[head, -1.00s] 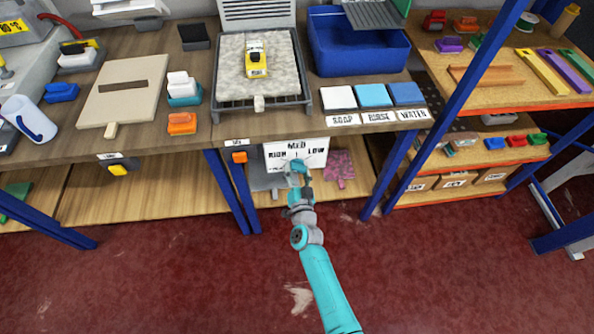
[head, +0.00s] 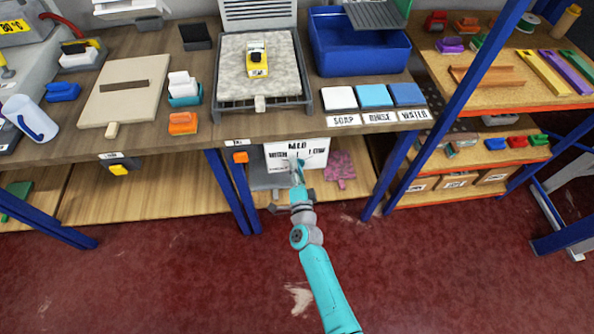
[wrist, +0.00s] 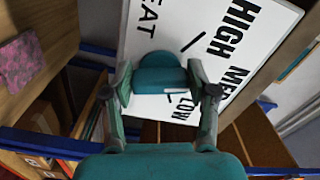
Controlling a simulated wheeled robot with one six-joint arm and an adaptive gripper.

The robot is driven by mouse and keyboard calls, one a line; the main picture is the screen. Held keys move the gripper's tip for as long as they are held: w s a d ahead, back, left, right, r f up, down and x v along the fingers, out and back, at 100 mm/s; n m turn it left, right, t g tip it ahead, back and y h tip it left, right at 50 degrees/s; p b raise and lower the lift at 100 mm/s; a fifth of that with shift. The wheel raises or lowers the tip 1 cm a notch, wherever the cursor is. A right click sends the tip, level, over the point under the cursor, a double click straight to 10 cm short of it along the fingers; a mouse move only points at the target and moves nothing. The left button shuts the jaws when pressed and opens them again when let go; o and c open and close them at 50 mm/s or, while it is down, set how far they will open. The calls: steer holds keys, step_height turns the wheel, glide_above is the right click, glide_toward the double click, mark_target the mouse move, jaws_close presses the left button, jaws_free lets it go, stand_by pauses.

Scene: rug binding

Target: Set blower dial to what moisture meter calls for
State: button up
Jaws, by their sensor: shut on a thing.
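The blower's white panel (head: 312,150) stands on the shelf under the bench and reads HIGH, MED and LOW. In the wrist view the panel (wrist: 150,25) shows these words turned sideways, with a black tick by HIGH. My gripper (head: 298,178) is in front of the panel. In the wrist view the fingers of my gripper (wrist: 165,88) are shut on the teal dial (wrist: 160,70), one on each side. A pale mark shows at the dial's edge near LOW; I cannot tell the dial's setting. A yellow meter (head: 257,64) lies on the pale rug piece; its reading is too small to read.
The bench edge (head: 270,126) and blue legs (head: 232,190) frame the space around the panel. A pink rug piece (head: 340,166) lies on the shelf right of the panel. A blue tub (head: 358,55) stands on the bench.

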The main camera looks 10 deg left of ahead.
steer(key=shift+m, duration=1.6)
steer(key=o, duration=1.2)
steer(key=shift+r, duration=0.1)
steer(key=shift+c, duration=0.2)
steer(key=shift+s, duration=0.1)
steer(key=v, duration=1.1)
steer(key=shift+s+d, duration=0.2)
steer(key=shift+s, duration=0.15)
